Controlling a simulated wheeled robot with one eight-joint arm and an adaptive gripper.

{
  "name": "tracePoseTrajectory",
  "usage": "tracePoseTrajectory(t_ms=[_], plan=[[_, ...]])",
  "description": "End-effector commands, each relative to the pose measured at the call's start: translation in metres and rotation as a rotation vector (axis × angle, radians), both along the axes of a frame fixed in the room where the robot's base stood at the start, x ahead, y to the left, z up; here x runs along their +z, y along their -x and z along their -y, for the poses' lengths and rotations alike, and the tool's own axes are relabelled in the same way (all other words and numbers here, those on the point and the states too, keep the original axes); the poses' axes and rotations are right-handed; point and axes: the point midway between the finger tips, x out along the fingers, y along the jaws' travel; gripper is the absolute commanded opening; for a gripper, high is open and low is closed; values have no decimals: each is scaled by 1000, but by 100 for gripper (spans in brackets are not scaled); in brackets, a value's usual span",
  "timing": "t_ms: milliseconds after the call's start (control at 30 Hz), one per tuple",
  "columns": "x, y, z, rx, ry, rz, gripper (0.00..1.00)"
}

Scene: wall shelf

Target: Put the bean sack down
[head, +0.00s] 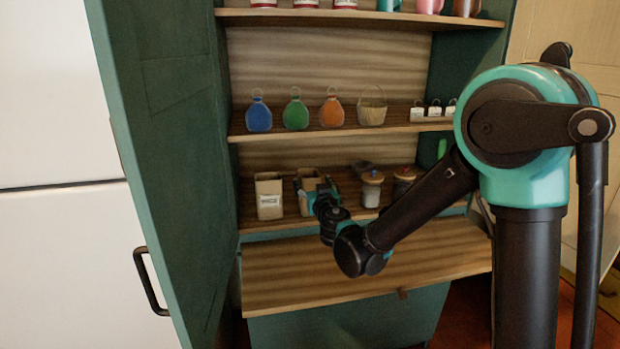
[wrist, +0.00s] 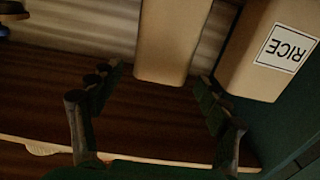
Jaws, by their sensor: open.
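A tan paper sack (head: 307,180), which I take for the bean sack, stands upright on the lower shelf, partly hidden by my gripper (head: 322,192). In the wrist view this sack (wrist: 168,38) is at the top middle with its label out of sight. My gripper (wrist: 160,82) is open, with one finger to each side of the sack's near end. Gaps show between the sack and both fingers. The sack appears to rest on the shelf board (wrist: 125,120).
The rice sack (head: 270,196) stands close on the left; it also shows in the wrist view (wrist: 262,60), upside down. Lidded jars (head: 372,188) stand to the right. The open green door (head: 165,150) bounds the left side. The board below (head: 365,268) is clear.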

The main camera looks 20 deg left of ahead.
Motion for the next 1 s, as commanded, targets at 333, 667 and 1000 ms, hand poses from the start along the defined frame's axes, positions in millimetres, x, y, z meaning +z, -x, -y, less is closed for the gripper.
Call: tracePoseTrajectory(t_ms=[333, 667, 1000], plan=[[0, 49, 30, -1, 0, 0, 76], [0, 56, 36, -2, 0, 0, 76], [-25, 3, 212, -370, 106, -152, 76]])
